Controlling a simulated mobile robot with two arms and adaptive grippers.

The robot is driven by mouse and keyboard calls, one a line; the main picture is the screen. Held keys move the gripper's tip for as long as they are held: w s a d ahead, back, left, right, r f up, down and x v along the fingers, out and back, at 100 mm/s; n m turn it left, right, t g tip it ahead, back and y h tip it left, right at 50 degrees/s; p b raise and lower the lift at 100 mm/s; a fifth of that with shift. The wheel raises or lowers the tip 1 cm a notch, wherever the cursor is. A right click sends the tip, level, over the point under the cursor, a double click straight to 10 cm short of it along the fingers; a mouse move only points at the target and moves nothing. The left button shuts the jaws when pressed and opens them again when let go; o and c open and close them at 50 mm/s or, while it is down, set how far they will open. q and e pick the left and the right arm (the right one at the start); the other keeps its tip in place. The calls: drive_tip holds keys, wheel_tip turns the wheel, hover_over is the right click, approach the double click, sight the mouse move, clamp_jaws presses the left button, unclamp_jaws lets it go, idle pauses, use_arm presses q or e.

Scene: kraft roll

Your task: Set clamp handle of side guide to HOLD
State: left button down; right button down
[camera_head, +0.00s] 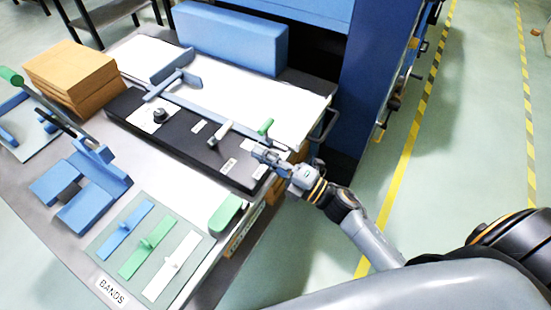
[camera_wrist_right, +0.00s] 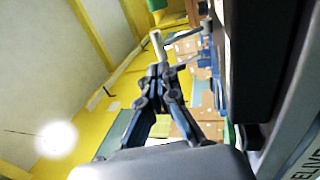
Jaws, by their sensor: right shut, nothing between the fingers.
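The side guide, with a blue fence and a long thin bar (camera_head: 196,105), lies across the white sheet and a black panel on the bench. A short grey lever (camera_head: 221,131) with a dark pivot sits on the panel, among small white labels too small to read. A green grip (camera_head: 265,127) stands at the bar's right end. I cannot tell which of these is the clamp handle, or its setting. My right gripper (camera_head: 262,153) is shut and empty just below the green grip, near the panel's right end. Its closed fingers show in the wrist view (camera_wrist_right: 158,72). My left gripper is out of view.
A long blue block (camera_head: 230,38) lies behind the white sheet. Brown stacked sheets (camera_head: 72,75) and a blue bracket (camera_head: 85,190) are at left. Blue, green and white strips lie on a mat (camera_head: 125,235) in front. A blue machine (camera_head: 365,70) stands behind at right.

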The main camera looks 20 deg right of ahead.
sight(225, 129)
drive_tip(key=p+x, duration=0.1)
drive_tip(key=x, duration=0.6)
drive_tip(key=shift+w+a+p, duration=0.2)
drive_tip(key=shift+p, duration=0.1)
drive_tip(key=shift+r+p, duration=0.35)
drive_tip(key=shift+p, duration=0.25)
drive_tip(key=w+a+r+g+h+p, duration=0.1)
drive_tip(key=p, duration=0.3)
drive_tip(key=w+r+g+p, duration=0.1)
drive_tip(key=p, duration=0.3)
drive_tip(key=shift+w+a+r+h+p, duration=0.25)
drive_tip(key=shift+a+r+h+p, duration=0.1)
drive_tip(key=shift+a+r+h, duration=0.05)
drive_tip(key=b+x, duration=0.3)
drive_tip(key=x, duration=0.7)
drive_tip(key=shift+a+r, duration=0.2)
drive_tip(key=shift+w, duration=0.15)
